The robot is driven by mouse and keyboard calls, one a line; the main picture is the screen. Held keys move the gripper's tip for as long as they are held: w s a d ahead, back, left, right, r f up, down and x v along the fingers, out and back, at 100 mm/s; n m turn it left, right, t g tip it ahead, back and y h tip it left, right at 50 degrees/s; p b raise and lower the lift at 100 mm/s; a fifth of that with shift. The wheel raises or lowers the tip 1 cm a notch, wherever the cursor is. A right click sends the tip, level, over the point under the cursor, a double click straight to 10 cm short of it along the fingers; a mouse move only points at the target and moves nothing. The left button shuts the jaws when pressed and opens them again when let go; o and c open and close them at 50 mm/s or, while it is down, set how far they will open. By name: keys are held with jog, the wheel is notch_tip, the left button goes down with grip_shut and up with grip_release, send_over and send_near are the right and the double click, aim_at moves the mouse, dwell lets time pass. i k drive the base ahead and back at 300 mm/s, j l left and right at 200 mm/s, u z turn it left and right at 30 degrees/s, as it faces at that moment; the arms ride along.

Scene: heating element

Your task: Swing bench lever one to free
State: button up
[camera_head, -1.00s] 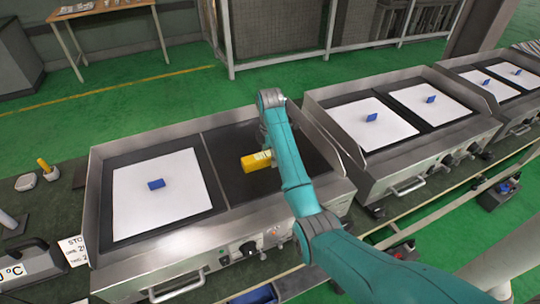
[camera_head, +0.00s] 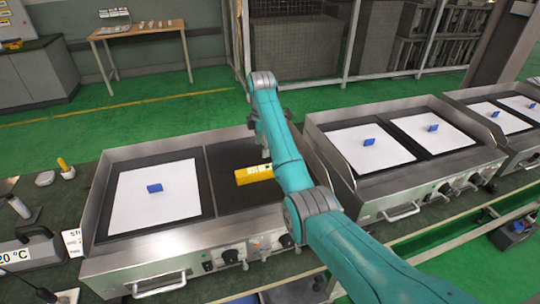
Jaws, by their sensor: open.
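The nearest griddle bench (camera_head: 95,235) has a white sheet on its left plate and a bare dark plate (camera_head: 228,160) on the right. Its front panel carries dark knobs (camera_head: 230,257) and small controls (camera_head: 262,245); I cannot tell which part is lever one or how it stands. My gripper (camera_head: 265,153) is mostly hidden behind my teal arm, above the bare dark plate; it is open. A yellow block-like thing (camera_head: 255,174) with dark marks shows just below it, partly behind my arm. I cannot tell whether they touch.
A blue piece (camera_head: 154,188) is on the left plate's white sheet. More griddles with blue pieces (camera_head: 369,141) stand to the right. A yellow-topped handle (camera_head: 64,165) and a temperature display (camera_head: 25,252) are at the left.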

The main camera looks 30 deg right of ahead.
aim_at(317, 285)
jog(key=k, duration=1)
